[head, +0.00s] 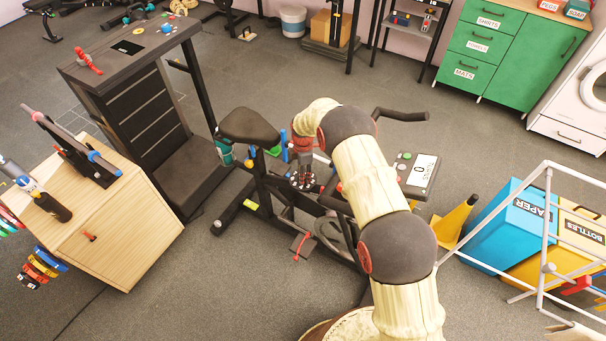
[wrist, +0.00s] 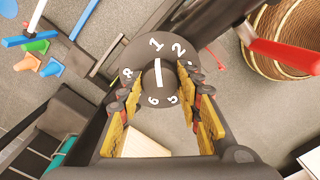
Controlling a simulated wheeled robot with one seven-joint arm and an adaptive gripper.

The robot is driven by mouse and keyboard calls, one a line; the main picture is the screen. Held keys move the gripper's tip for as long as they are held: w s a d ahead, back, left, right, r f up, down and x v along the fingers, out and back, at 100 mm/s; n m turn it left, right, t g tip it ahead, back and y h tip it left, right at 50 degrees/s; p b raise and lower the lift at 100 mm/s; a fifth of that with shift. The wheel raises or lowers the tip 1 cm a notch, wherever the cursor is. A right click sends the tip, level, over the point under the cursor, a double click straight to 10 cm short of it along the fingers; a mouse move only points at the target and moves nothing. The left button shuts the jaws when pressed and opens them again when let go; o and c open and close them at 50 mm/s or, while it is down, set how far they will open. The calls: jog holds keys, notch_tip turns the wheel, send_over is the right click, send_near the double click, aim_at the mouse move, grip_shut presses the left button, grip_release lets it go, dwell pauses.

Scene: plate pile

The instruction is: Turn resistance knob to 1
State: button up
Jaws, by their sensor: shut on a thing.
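The resistance knob (wrist: 158,98) is dark and round, with a white pointer line on top, in the middle of the wrist view. Its dial (wrist: 139,56) carries white numerals; 1, 2, 5, 6 and 8 show, and my fingers hide others. The pointer line is nearly upright in the picture, in line with the 1 above it. My gripper (wrist: 160,82) has its yellow-padded fingers on both sides of the knob, shut on it. In the head view my gripper (head: 304,175) is at the exercise bike (head: 262,183), where the knob cannot be made out.
The bike's seat (head: 248,126) is left of my gripper, and its display (head: 419,170) is right of my arm. A wooden cabinet (head: 130,240) and a treadmill (head: 165,165) stand left. A white frame (head: 545,225) and blue bin (head: 495,235) stand right. Grey floor lies open in front.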

jog(key=o, duration=1.2)
jog(key=shift+c, duration=0.2)
jog(key=shift+r, duration=0.1)
notch_tip(320, 180, up, 12)
